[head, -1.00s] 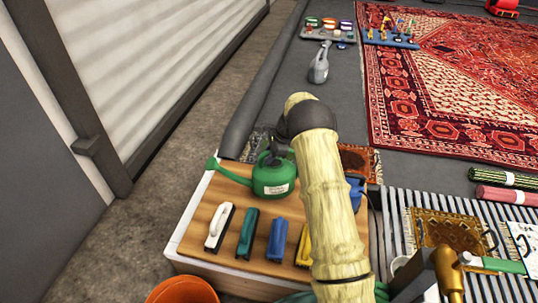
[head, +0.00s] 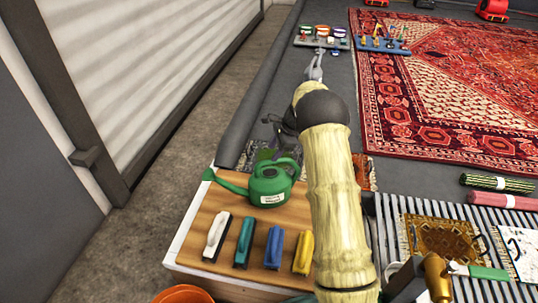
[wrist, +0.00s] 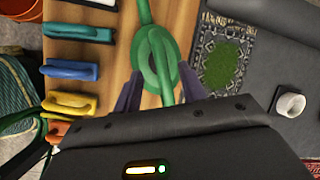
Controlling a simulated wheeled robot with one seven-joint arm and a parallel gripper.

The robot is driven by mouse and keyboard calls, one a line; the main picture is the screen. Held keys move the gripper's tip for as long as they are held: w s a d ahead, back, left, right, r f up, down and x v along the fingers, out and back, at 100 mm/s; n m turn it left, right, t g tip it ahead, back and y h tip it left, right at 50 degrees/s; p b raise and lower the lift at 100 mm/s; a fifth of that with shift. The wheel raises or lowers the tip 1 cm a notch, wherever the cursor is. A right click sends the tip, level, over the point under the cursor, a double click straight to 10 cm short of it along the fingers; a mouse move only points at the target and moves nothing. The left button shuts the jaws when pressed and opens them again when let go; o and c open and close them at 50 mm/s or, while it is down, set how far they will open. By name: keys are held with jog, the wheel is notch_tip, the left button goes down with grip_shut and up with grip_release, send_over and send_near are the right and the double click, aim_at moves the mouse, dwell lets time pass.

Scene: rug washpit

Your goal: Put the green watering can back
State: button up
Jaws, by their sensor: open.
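The green watering can (head: 270,187) stands upright on the wooden bench top (head: 200,217), behind a row of brushes, its spout pointing left. In the wrist view the can (wrist: 158,52) lies in line with the space between my two fingers. My gripper (wrist: 160,92) is open and holds nothing. In the head view my gripper (head: 277,128) is above and beyond the can, apart from it, partly hidden by my arm. A green patch (wrist: 222,66) lies on a dark patterned mat (wrist: 208,38) beside the bench top.
White, green, blue and yellow brushes (head: 216,237) line the bench front. An orange pot (head: 185,295) stands below. A slatted rack with small rugs (head: 440,238) is at the right. A large red rug (head: 450,95) lies further back.

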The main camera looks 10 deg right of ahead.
jog(key=v, duration=0.2)
jog(key=shift+d+r, duration=0.15)
jog(key=shift+r, duration=0.15)
dwell(0.3)
jog(key=s+r+n+h, duration=0.1)
jog(key=s+r+n, duration=0.1)
jog(key=s+n, duration=0.4)
jog(key=s+a+r+n+h, duration=0.1)
jog(key=s+n, duration=0.4)
jog(key=s, duration=1.2)
jog(key=s+a+r+n+h, duration=0.1)
jog(key=s+r+n, duration=0.3)
jog(key=s, duration=0.7)
jog(key=n+h, duration=0.1)
jog(key=n, duration=0.1)
jog(key=shift+s+a+n, duration=0.2)
jog(key=shift+a+n, duration=0.05)
jog(key=shift+n, duration=0.05)
